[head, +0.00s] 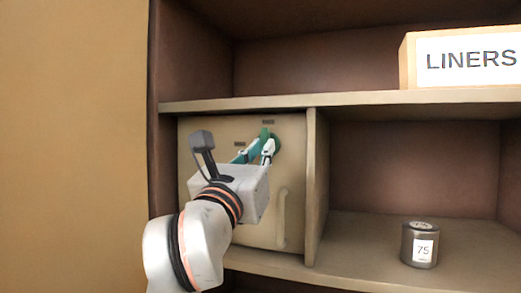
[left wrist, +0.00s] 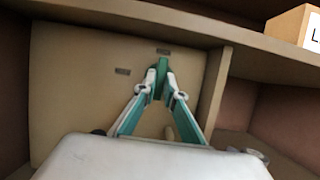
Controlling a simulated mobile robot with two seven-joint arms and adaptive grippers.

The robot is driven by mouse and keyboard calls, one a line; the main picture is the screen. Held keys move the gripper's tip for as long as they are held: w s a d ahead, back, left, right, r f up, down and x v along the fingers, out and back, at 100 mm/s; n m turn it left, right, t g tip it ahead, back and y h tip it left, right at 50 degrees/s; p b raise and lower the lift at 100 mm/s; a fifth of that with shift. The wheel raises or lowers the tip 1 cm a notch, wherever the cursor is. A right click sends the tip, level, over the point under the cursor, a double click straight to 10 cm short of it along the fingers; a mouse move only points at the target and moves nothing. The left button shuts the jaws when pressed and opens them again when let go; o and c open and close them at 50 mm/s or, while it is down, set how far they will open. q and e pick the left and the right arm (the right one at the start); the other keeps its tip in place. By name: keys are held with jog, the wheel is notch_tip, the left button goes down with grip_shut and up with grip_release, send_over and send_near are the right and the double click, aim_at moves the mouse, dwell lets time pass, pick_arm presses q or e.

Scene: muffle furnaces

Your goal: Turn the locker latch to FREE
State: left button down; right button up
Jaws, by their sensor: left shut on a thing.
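The locker door (head: 215,160) is a beige panel, closed, in the left bay of the shelf unit. Its green latch (head: 265,134) is near the upper right of the door, and it also shows in the left wrist view (left wrist: 162,64). There the latch bar stands about upright, just below the upper dark label (left wrist: 163,51). A second dark label (left wrist: 122,71) is to its left; neither is readable. My left gripper (left wrist: 162,78) is shut on the latch bar, with one fingertip on each side. Its fingers hide the lower part of the latch.
A vertical handle (head: 282,217) stands out from the door's lower right. A divider (head: 316,190) separates the door from an open bay with a metal canister (head: 420,246) marked 75. A LINERS box (head: 409,62) sits on the upper shelf.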

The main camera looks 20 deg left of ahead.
pick_arm(q)
jog(key=shift+a+r, duration=0.1)
jog(key=shift+r, duration=0.15)
jog(key=c, duration=2.1)
grip_release()
jog(key=shift+f, duration=0.15)
jog(key=shift+f, duration=0.1)
